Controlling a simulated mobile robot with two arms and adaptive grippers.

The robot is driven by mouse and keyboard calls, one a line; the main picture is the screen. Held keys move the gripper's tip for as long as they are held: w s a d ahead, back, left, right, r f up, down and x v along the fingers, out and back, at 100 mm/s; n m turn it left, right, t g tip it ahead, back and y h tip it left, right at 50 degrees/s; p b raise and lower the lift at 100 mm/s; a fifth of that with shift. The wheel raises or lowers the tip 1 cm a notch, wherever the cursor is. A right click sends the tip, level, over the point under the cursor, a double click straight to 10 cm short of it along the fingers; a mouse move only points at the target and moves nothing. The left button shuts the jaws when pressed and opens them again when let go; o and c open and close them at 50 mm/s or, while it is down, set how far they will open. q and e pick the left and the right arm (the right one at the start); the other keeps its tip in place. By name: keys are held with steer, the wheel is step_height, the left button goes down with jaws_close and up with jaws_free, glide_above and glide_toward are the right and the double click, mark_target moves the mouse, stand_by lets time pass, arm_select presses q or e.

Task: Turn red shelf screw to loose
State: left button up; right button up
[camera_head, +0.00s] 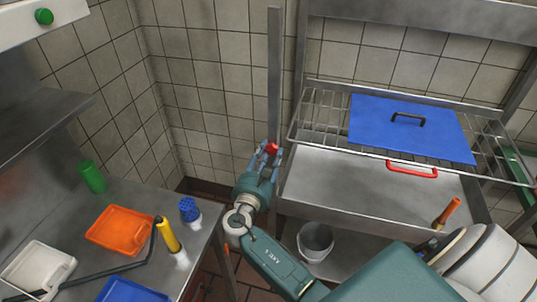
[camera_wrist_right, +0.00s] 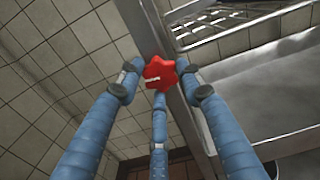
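The red shelf screw (camera_head: 271,149) is a small red knob with lobes at the grey upright metal post (camera_head: 274,80) left of the wire shelf. In the right wrist view the knob (camera_wrist_right: 160,73) sits between my right gripper's fingertips. My right gripper (camera_head: 270,158) has its blue fingers around the knob, one on each side and one below it (camera_wrist_right: 160,82). The side fingertips are very close to the knob; I cannot tell whether they press on it. The wire shelf (camera_head: 325,122) hangs level right of the post. My left gripper is not in view.
A blue lid (camera_head: 380,125) with a black handle lies on the shelf. Below are a red handle (camera_head: 412,171), a steel surface (camera_head: 330,185) and an orange-handled tool (camera_head: 447,212). The left counter holds an orange tray (camera_head: 120,230), a yellow bottle (camera_head: 168,236) and a green cup (camera_head: 91,176).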

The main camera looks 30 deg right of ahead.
steer(key=shift+f, duration=0.1)
steer(key=shift+m+b, duration=0.3)
steer(key=shift+m, duration=0.3)
steer(key=o, duration=1.1)
steer(key=shift+o, duration=0.2)
steer(key=shift+s+a, duration=0.15)
steer(key=shift+a, duration=0.05)
steer(key=v, duration=1.1)
steer(key=shift+a, duration=0.2)
